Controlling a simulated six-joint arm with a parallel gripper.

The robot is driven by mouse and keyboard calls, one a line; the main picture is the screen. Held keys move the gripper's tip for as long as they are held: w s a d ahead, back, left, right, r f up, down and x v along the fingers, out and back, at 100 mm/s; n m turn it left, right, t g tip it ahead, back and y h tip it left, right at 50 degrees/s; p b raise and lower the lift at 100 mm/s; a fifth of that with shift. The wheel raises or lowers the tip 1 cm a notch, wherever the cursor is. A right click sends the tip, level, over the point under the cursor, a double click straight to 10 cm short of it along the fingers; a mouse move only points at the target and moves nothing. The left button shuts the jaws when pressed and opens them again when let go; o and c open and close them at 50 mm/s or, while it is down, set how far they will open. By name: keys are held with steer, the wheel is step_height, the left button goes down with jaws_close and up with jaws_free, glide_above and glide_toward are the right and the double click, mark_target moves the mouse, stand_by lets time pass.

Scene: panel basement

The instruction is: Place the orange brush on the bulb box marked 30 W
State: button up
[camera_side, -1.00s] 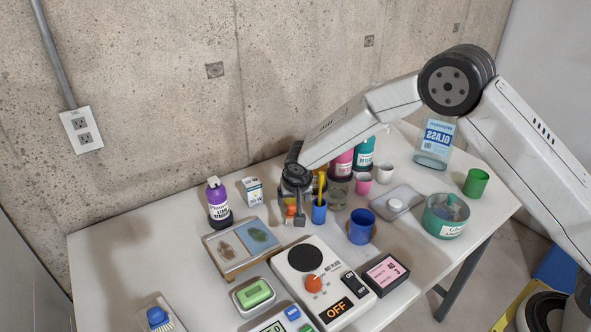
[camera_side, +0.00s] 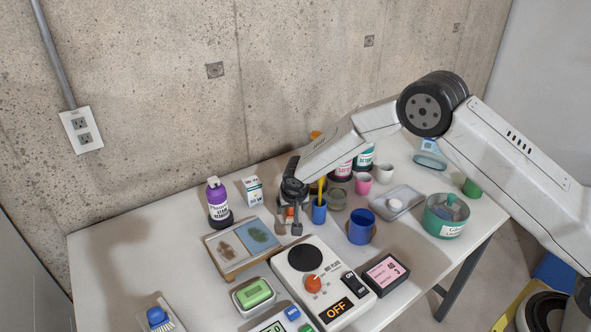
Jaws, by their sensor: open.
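My gripper (camera_side: 289,227) points down just above the table, left of the blue cup holding a yellow item. Its two fingers are apart. A small orange thing (camera_side: 290,211), possibly the orange brush, shows between or behind the fingers; the gripper hides most of it, and I cannot tell whether they touch. A small white box with blue print (camera_side: 252,190), possibly a bulb box, stands upright left of my gripper by the wall. Its marking is too small to read, so I cannot confirm 30 W.
A purple bottle (camera_side: 219,203) stands left of the white box. A board with two panels (camera_side: 228,274) and a hot plate (camera_side: 330,309) lie in front of my gripper. A small blue cup (camera_side: 319,213) and larger blue cup (camera_side: 361,227) stand to the right. The table's left part is clear.

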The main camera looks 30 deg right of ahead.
stand_by(0.4)
jaws_close()
steer(key=shift+r, duration=0.1)
steer(key=shift+r, duration=0.95)
steer(key=s+d+r, duration=0.1)
steer(key=s+r, duration=1)
steer(key=s, duration=0.3)
steer(key=shift+d, duration=0.4)
